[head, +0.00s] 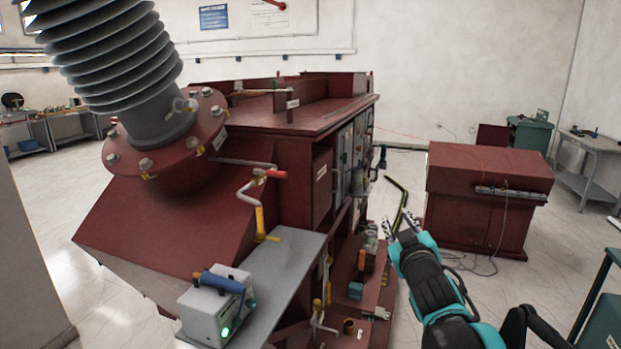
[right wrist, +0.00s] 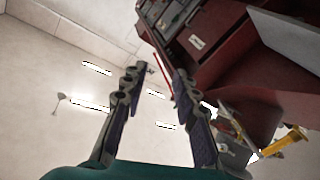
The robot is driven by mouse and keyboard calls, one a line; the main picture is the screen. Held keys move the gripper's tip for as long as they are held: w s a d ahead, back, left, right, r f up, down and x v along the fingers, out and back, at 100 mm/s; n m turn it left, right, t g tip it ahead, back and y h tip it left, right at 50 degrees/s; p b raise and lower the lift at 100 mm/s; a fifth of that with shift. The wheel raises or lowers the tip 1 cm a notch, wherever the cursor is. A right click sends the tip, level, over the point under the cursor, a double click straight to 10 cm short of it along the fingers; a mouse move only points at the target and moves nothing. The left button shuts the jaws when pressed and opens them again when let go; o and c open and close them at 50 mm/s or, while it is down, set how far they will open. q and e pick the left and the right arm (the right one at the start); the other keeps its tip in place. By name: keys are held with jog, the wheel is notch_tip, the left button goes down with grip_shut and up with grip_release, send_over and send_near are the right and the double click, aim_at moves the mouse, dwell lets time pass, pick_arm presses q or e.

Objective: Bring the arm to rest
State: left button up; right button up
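My right gripper (head: 399,226) is out in front of the transformer's right side in the head view. Its two fingers stand apart with nothing between them, as the right wrist view (right wrist: 152,100) shows. The dark red bushing transformer (head: 300,125) fills the middle of the head view, with a grey ribbed bushing (head: 110,55) tilted at its upper left. In the right wrist view, the transformer's red side (right wrist: 215,40) is behind and to the right of the fingers. My left gripper does not show in the head view.
A grey shelf (head: 285,262) on the transformer carries a white device with a blue handle (head: 215,305). A yellow-handled valve (head: 262,225) rises by it. A red cabinet (head: 480,190) stands to the right, and a grey table (head: 590,165) beyond. Pale floor lies between.

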jog(key=s+a+f+m+g+b, duration=0.1)
jog(key=s+f+g, duration=0.4)
jog(key=s+f, duration=0.9)
jog(key=s+f+m+g+b, duration=0.2)
jog(key=s+f+g, duration=0.3)
jog(key=s+f, duration=0.9)
notch_tip(320, 180, down, 6)
jog(key=shift+s+a+r+m+g+y, duration=0.2)
jog(key=shift+a+m+g+y, duration=0.15)
jog(key=shift+m, duration=0.55)
